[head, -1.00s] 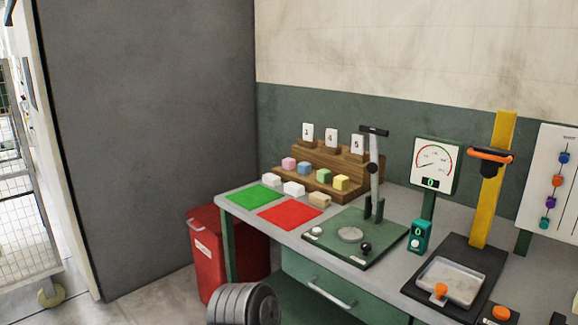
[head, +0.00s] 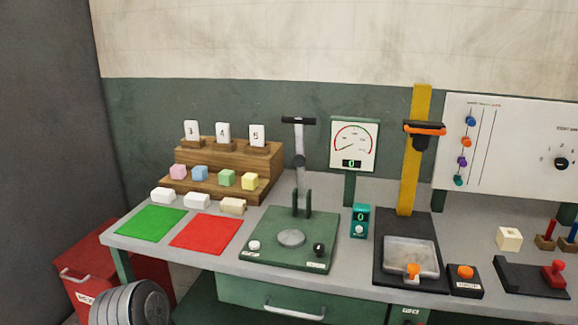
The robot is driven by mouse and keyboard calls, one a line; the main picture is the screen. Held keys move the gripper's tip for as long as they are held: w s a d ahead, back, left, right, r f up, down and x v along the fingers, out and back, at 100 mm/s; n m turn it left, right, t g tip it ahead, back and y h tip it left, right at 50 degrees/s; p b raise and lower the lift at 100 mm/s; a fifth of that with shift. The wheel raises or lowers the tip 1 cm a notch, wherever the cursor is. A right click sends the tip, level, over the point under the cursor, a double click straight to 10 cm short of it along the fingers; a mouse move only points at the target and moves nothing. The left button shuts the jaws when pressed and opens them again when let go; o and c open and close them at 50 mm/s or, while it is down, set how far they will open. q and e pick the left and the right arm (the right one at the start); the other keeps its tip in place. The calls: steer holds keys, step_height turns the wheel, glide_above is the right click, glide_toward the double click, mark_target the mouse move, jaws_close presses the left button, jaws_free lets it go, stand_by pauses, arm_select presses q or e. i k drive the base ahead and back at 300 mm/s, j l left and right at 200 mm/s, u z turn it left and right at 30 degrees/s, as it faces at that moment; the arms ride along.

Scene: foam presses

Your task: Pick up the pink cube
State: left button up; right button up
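The pink cube (head: 178,172) sits at the left end of the lower step of a wooden stepped rack (head: 222,189) on the bench. A blue cube (head: 199,174), a green cube (head: 227,178) and a yellow cube (head: 250,181) stand in a row to its right on the same step. Neither of my grippers shows in the head view.
White and tan blocks (head: 197,201) lie in front of the rack. A green mat (head: 152,222) and a red mat (head: 205,232) lie near the bench's front edge. A lever press (head: 290,240) stands right of them. A red bin (head: 100,262) is on the floor at left.

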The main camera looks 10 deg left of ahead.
mark_target(178, 172)
steer(key=j+z, duration=0.15)
steer(key=j, duration=0.35)
steer(key=j+z, duration=0.15)
steer(key=j, duration=0.3)
steer(key=j+z, duration=0.15)
steer(key=j, duration=0.35)
steer(key=k+j+z, duration=0.2)
steer(key=j, duration=0.25)
steer(key=j+z, duration=0.15)
steer(key=j, duration=0.3)
steer(key=k+j+z, duration=0.15)
steer(key=j, duration=0.3)
steer(key=k+j+z, duration=0.15)
steer(key=j, duration=0.3)
steer(key=k+j+z, duration=0.15)
steer(key=j, duration=0.25)
steer(key=k+j, duration=0.1)
steer(key=j, duration=0.25)
steer(key=k+j+z, duration=0.15)
steer(key=j, duration=0.55)
steer(key=k+j+z, duration=0.1)
steer(key=j, duration=0.2)
